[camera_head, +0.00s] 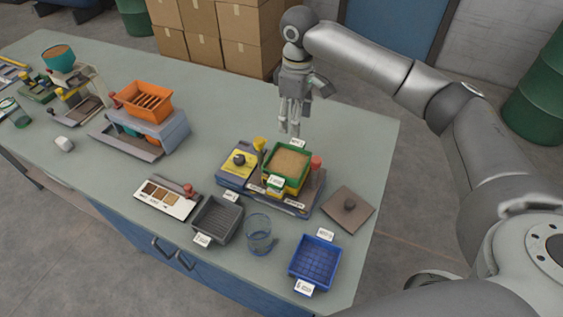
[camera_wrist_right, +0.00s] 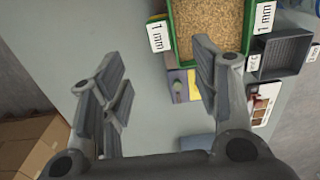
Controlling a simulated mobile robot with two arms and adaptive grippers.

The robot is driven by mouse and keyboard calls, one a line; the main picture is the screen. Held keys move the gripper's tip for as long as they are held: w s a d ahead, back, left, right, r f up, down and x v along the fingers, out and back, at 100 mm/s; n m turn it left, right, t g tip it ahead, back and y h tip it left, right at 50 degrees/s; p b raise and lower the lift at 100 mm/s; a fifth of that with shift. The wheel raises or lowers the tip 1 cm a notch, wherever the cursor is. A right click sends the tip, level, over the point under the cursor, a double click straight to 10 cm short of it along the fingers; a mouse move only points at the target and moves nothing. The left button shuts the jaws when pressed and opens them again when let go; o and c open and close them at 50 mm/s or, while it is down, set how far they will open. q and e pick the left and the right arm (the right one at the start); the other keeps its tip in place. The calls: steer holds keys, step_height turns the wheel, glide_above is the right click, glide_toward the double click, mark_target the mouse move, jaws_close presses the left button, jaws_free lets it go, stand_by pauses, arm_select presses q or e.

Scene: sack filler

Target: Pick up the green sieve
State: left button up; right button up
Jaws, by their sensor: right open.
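The green sieve (camera_head: 288,165) is square and holds tan grain. It sits on top of a yellow piece on a grey base in the head view, with white tags on its rim. In the right wrist view the green sieve (camera_wrist_right: 249,38) shows at the top, with "1 mm" tags at its sides. My right gripper (camera_head: 289,132) is pointing down above and just behind the sieve. In the right wrist view its fingers (camera_wrist_right: 160,92) are spread wide, with nothing between them. My left gripper is not in view.
A grey sieve (camera_head: 217,220), a glass (camera_head: 258,235), a blue sieve (camera_head: 314,262) and a square lid (camera_head: 348,209) stand near the green sieve. An orange tray (camera_head: 145,100) on a machine is further left. The table (camera_head: 215,103) is clear behind the sieve.

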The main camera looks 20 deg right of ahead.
mark_target(297, 143)
step_height(297, 143, down, 4)
steer(key=shift+d+r, duration=0.1)
steer(key=shift+r, duration=0.15)
steer(key=shift+s+f+p, duration=0.2)
steer(key=shift+f+p, duration=0.4)
steer(key=shift+p, duration=0.05)
steer(key=f, duration=0.1)
steer(key=f+p, duration=0.1)
steer(key=f, duration=0.1)
steer(key=shift+s+d+f, duration=0.1)
steer(key=shift+s+f, duration=0.15)
steer(key=shift+s, duration=0.1)
steer(key=shift+f, duration=0.4)
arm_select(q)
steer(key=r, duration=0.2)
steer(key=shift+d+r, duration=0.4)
arm_select(e)
steer(key=shift+w, duration=0.1)
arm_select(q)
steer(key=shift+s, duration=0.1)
arm_select(e)
steer(key=shift+c, duration=0.5)
steer(key=c, duration=0.7)
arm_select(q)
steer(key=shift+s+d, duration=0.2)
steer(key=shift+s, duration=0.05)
arm_select(e)
jaws_close()
